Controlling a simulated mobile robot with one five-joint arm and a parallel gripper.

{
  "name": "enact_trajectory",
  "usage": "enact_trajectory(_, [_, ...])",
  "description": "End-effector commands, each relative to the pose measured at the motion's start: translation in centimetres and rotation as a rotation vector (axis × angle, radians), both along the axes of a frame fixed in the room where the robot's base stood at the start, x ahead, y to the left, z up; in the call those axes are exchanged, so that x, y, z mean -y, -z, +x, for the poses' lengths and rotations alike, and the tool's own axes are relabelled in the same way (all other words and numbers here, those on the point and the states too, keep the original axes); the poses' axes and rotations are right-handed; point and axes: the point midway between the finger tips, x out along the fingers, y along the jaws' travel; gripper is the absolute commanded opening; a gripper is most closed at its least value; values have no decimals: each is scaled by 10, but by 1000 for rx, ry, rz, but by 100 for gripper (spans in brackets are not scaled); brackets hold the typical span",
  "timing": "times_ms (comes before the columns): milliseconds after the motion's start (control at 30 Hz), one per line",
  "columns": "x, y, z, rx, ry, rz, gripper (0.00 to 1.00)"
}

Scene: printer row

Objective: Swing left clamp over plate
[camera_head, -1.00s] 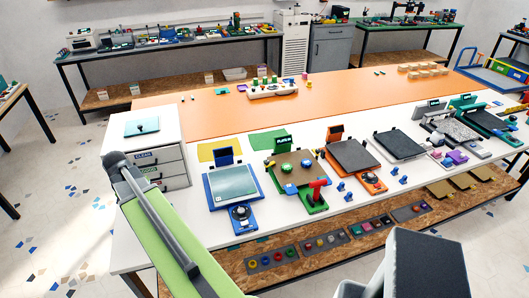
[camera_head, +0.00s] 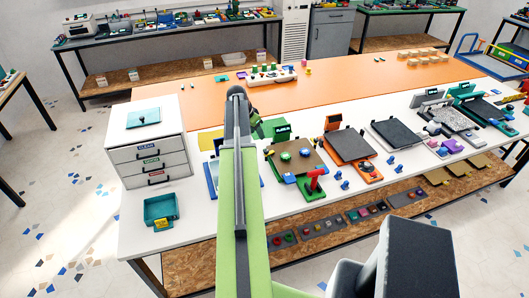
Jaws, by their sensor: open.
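A green-framed printer (camera_head: 317,194) stands in the middle of the white bench. Its tan plate (camera_head: 296,169) carries two small round clamp-like pieces, a left one (camera_head: 286,156) and a right one (camera_head: 304,153), both apparently over the plate. I cannot tell how either is turned. A red T-shaped handle (camera_head: 315,180) stands at the printer's front. My green arm rises from the bottom to left of this printer and crosses in front of the blue-framed printer (camera_head: 210,178), mostly hiding it. My gripper's fingers are not visible.
Other printers stand to the right, an orange one (camera_head: 366,171) and a dark-plated one (camera_head: 399,142). A white drawer unit (camera_head: 150,158) stands at left. A teal bin (camera_head: 160,207) sits at the bench's front left. Small blue pieces (camera_head: 344,184) lie between printers.

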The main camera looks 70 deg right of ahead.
Motion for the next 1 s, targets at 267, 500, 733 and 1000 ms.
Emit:
enact_trajectory(267, [23, 70, -9, 1, 0, 0, 47])
enact_trajectory(500, [41, 118, -16, 0, -2, 0, 47])
enact_trajectory(733, [50, 135, -21, 0, -2, 0, 47])
enact_trajectory(1000, [50, 133, -21, 0, -3, 0, 40])
